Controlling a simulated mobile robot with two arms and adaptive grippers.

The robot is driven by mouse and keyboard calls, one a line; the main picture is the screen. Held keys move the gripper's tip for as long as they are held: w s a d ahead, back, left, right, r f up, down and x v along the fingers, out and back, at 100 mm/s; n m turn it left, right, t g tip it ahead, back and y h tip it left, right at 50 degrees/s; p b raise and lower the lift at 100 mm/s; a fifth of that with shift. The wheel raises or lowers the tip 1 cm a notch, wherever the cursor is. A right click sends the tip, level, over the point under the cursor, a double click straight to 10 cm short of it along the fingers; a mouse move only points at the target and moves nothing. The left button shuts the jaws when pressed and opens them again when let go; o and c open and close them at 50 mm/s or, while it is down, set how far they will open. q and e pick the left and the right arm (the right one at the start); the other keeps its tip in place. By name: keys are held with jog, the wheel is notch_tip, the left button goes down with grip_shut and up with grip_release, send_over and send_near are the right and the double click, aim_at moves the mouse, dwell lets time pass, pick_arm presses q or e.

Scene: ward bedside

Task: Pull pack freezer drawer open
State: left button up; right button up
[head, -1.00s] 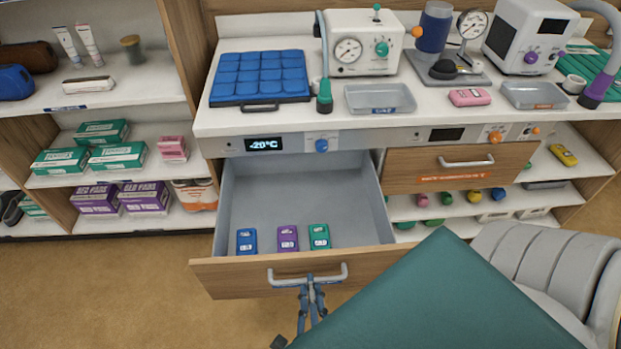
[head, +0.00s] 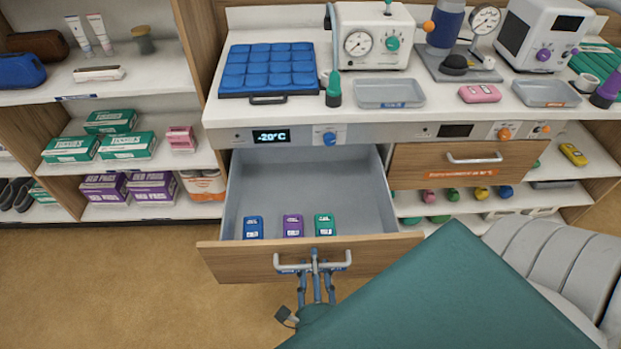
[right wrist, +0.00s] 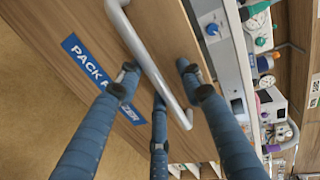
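The pack freezer drawer (head: 225,262) stands pulled well out under the counter, with a grey inside and a wooden front. A blue pack (head: 253,228), a purple pack (head: 293,226) and a green pack (head: 325,226) lie in it near the front. Its grey bar handle (head: 285,266) also shows in the right wrist view (right wrist: 150,66). My right gripper (head: 315,268) is at the handle. In the right wrist view its fingers (right wrist: 157,85) are spread on both sides of the bar, with a gap visible. My left gripper is not in view.
A closed drawer with an orange label (head: 465,165) is to the right. A teal surface (head: 450,295) and a grey padded seat (head: 555,255) fill the lower right. Shelves with boxes (head: 130,145) stand at the left. The floor (head: 120,290) at the lower left is clear.

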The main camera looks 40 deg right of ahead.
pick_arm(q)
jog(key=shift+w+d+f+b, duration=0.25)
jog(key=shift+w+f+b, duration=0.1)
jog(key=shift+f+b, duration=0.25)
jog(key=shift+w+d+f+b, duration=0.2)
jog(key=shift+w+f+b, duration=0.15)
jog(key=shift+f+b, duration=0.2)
pick_arm(e)
jog(key=r+x, duration=0.2)
jog(key=x, duration=1.1)
jog(key=w+r+x, duration=0.1)
jog(key=r+x, duration=0.2)
jog(key=x, duration=1)
jog(key=shift+w+d, duration=0.3)
jog(key=shift+d, duration=0.35)
jog(key=shift+r, duration=0.2)
jog(key=shift+c, duration=0.5)
